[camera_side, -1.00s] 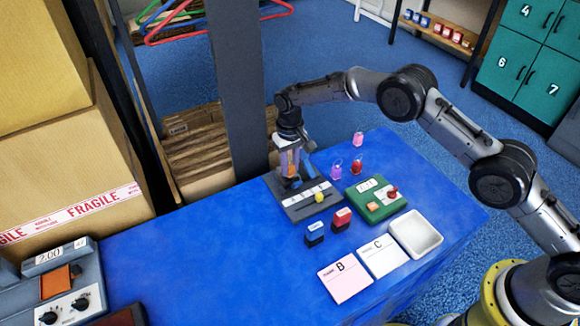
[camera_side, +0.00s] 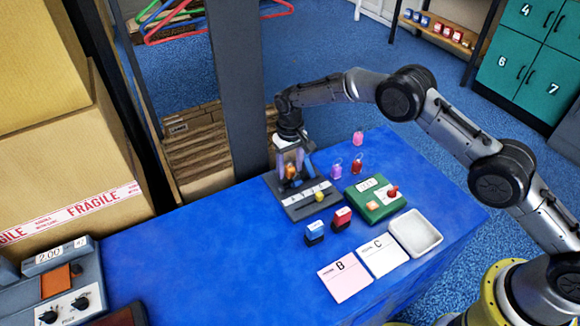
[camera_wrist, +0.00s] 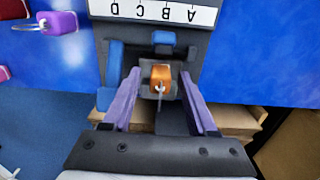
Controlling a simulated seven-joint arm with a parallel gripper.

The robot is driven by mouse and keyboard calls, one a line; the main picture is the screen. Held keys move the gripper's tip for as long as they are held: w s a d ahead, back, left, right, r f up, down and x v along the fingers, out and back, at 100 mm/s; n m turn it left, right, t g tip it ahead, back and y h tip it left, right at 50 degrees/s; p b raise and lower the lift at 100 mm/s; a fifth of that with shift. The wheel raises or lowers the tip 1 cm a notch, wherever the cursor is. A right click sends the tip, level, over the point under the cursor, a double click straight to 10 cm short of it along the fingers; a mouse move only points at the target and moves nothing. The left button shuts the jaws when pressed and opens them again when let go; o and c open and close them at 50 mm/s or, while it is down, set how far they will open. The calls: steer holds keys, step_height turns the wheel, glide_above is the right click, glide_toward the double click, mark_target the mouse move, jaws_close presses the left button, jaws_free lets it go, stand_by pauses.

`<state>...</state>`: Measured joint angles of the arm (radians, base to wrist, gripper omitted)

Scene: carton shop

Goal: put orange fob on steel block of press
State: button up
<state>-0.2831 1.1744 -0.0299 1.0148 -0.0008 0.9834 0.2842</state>
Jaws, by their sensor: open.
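The orange fob (camera_wrist: 160,76) is between my gripper's two purple fingers, with a gap on each side, in the wrist view. It appears to rest on the grey steel block (camera_wrist: 147,88) of the press, its ring towards my gripper. In the side view the fob (camera_side: 291,172) shows low between the fingers. The dark grey press (camera_side: 297,208) stands at the table's back edge, with a lettered strip (camera_wrist: 150,11) and blue parts. My gripper (camera_side: 292,174) is open around the fob, pointing down. The contact under the fob is partly hidden.
A purple fob (camera_side: 337,171), a red fob (camera_side: 357,164) and a pink fob (camera_side: 358,138) stand right of the press. A green device (camera_side: 375,200), blue stamp (camera_side: 314,232), red stamp (camera_side: 342,217) and white tray (camera_side: 416,233) are nearer.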

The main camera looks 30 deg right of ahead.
step_height(320, 180, up, 12)
stand_by(0.4)
step_height(320, 180, up, 11)
steer(key=t, duration=0.1)
glide_above(290, 166)
steer(key=s+d, duration=0.4)
steer(key=d, duration=0.1)
steer(key=s+d+r+t, duration=0.2)
steer(key=s+d+r, duration=0.4)
steer(key=s+r, duration=0.5)
steer(key=s+d+f+t, duration=0.1)
steer(key=s+d, duration=0.2)
steer(key=s, duration=1)
steer(key=s+d+f+t, duration=0.1)
steer(key=s+d+f, duration=0.1)
steer(key=s, duration=1.2)
steer(key=shift+d+t, duration=0.3)
steer(key=shift+d, duration=0.2)
